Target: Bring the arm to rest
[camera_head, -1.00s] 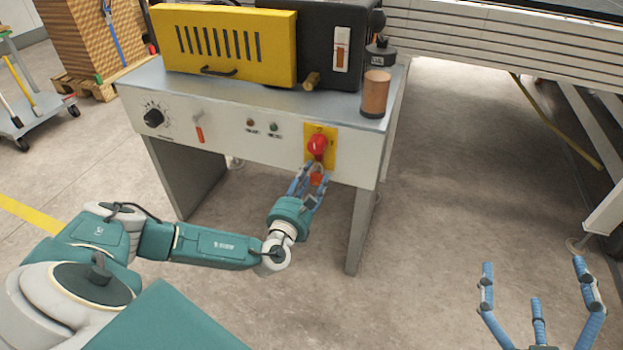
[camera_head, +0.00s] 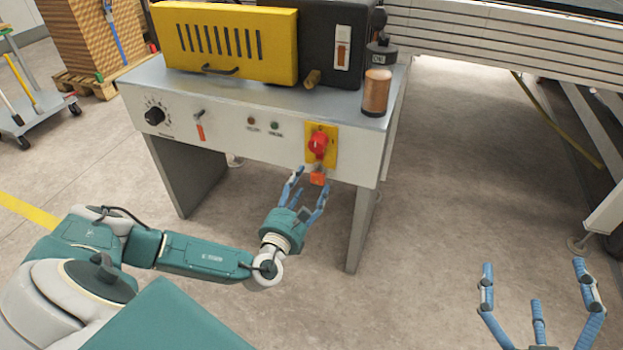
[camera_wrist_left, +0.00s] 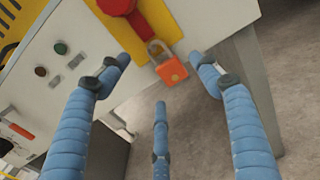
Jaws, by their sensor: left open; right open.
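My left arm reaches in from the left in the head view. Its gripper (camera_head: 309,190) is open and empty, just below and in front of the red rotary switch (camera_head: 318,145) on the machine's front panel. An orange padlock (camera_head: 317,178) hangs at the switch. In the left wrist view the padlock (camera_wrist_left: 171,70) hangs by its shackle beside the red switch, beyond the spread blue fingers, which look clear of it. My right gripper (camera_head: 540,300) is open and empty at the lower right of the head view, over bare floor.
The grey machine table (camera_head: 240,130) carries a yellow slotted guard (camera_head: 225,45), a black housing and a brown bottle (camera_head: 377,80). A dial (camera_head: 154,116) sits on its panel. A cart (camera_head: 30,110) stands at far left. The floor in front is clear.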

